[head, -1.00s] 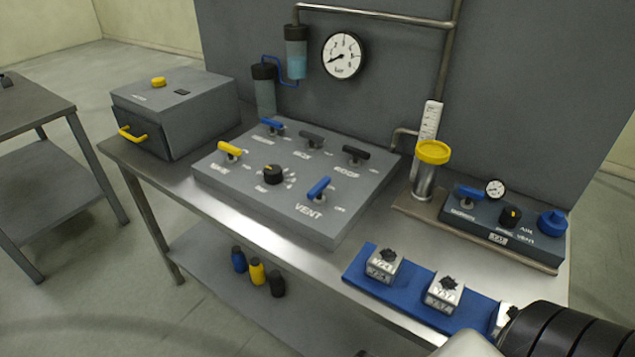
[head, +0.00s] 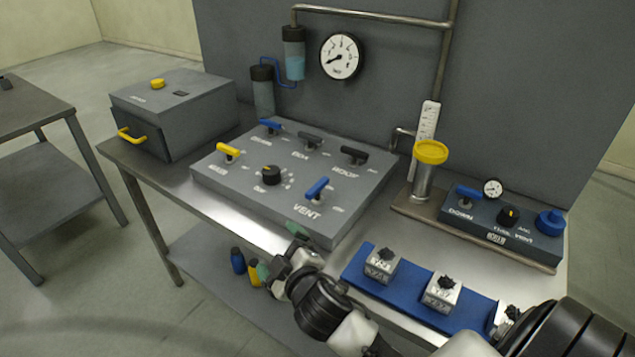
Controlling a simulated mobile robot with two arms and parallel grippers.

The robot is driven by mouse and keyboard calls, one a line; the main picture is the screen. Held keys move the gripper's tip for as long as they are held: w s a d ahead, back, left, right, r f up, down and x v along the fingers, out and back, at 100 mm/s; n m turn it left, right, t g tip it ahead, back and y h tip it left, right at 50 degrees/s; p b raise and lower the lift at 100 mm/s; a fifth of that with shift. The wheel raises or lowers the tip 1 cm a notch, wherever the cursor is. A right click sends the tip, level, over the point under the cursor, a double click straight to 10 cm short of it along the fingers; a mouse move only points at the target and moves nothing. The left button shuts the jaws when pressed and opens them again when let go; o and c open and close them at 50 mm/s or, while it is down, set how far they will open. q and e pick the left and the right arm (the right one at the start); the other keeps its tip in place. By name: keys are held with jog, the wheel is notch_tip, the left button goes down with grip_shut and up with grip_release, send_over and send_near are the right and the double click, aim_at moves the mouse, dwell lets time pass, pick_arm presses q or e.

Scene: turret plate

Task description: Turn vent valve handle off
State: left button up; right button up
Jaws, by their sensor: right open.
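The vent valve handle (head: 317,189) is a blue lever on the grey valve panel (head: 230,192), above the printed word VENT near the panel's front right. It points obliquely, up and to the right in the picture. My right gripper (head: 281,250) is in front of the panel's front edge, below and left of the vent handle and apart from it. It is open and empty, with greenish finger pads. My left gripper is out of view.
Other handles, blue (head: 271,126), yellow (head: 228,152) and dark (head: 354,155), and a black knob (head: 271,175) share the panel. A blue tray (head: 411,298) with metal blocks lies to the right. A yellow-topped cylinder (head: 431,153) stands behind it. Small bottles (head: 238,260) sit on the lower shelf.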

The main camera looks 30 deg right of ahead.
jog(key=w+a+r+n+t+y, duration=0.2)
jog(key=w+a+r+n+y, duration=0.75)
jog(key=n, duration=0.65)
jog(key=r+n+g+h, duration=0.2)
jog(key=n+g+h, duration=0.6)
jog(key=n+g, duration=0.9)
send_over(317, 185)
jog(key=g, duration=0.1)
notch_tip(317, 185, down, 11)
jog(key=shift+r+p, duration=0.1)
jog(key=shift+p, duration=1.15)
